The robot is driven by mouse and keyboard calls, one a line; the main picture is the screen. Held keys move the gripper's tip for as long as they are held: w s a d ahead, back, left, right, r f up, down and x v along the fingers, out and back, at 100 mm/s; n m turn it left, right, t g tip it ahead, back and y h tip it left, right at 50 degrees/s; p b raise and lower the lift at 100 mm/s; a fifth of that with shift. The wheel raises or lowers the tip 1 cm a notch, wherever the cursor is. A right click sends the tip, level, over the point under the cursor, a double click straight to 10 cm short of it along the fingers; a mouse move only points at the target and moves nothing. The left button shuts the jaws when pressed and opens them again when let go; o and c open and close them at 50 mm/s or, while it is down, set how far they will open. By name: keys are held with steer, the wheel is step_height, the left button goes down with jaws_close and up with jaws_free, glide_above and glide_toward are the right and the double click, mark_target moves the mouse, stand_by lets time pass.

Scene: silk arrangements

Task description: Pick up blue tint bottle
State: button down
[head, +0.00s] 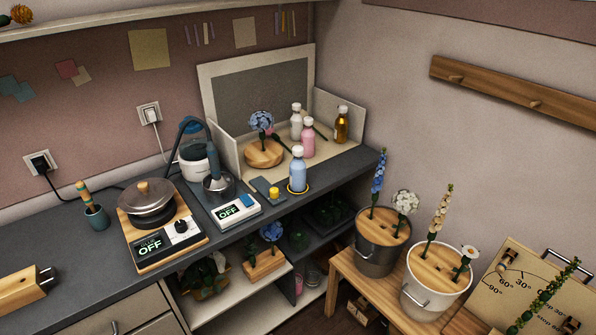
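The blue tint bottle (298,170) has a light blue body and a white cap. It stands upright on a yellow-rimmed round coaster (291,188) near the front edge of the dark counter in the head view. A pink bottle (308,137), a white bottle (296,121) and an amber bottle (342,124) stand behind it in a pale open-fronted booth. Nothing covers the blue bottle. My gripper is not in this view.
A white scale reading OFF (234,211), a small yellow-topped item (274,194) and a grey stand with a metal cup (218,186) are left of the bottle. A hotplate with a pan (150,200) is farther left. Flower buckets (381,250) stand at lower right.

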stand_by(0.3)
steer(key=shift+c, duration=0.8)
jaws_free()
